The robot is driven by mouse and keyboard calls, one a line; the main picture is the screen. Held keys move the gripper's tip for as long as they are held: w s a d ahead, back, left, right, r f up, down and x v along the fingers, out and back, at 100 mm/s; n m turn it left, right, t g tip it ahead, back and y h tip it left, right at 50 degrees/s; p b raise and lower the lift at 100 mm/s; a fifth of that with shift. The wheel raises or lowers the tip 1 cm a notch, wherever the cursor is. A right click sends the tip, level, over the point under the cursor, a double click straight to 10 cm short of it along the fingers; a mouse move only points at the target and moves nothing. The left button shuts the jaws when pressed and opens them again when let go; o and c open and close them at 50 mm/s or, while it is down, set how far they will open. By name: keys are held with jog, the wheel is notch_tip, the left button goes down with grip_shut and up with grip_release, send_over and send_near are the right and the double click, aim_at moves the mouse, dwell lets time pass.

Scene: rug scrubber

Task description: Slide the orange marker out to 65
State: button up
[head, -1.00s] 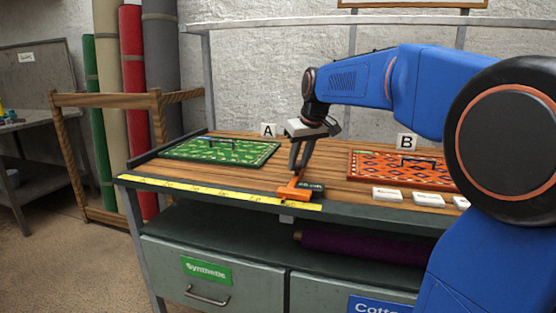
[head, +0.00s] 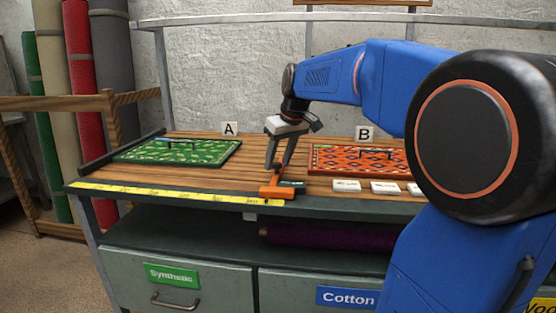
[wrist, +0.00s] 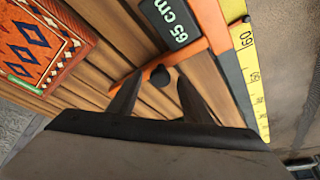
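The orange marker (head: 277,192) sits at the front edge of the workbench, across the right part of the yellow ruler (head: 170,192). In the wrist view its orange bar (wrist: 213,27) lies beside the ruler, near the printed 60 (wrist: 246,38). A thin orange arm with a dark round knob (wrist: 160,76) extends from it over the planks. My gripper (head: 277,166) points down at the marker. In the wrist view my gripper (wrist: 158,82) is open, its two fingers apart on either side of the knob, with gaps showing. A dark "65 cm" card (wrist: 170,22) lies beside the marker.
A green rug (head: 180,152) by sign A (head: 230,129) lies at left. An orange patterned rug (head: 330,160) by sign B (head: 364,133) lies at right. Several white labelled blocks (head: 346,185) sit right of the marker. A purple roll (head: 330,237) lies on the shelf below.

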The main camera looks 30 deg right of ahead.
jog(key=v, duration=1.7)
jog(key=shift+r, duration=0.2)
jog(key=shift+s, duration=0.1)
jog(key=s+a+f, duration=0.3)
jog(key=s+f, duration=0.5)
jog(key=f, duration=0.3)
jog(key=s+a+f+m, duration=0.1)
jog(key=s+a+f, duration=0.2)
jog(key=s+f, duration=0.5)
jog(key=s+a+f, duration=0.4)
jog(key=s+f, duration=0.4)
jog(key=f, duration=0.6)
jog(key=shift+s+f+m+h, duration=0.3)
jog(key=shift+f+m, duration=0.1)
jog(key=shift+a, duration=0.1)
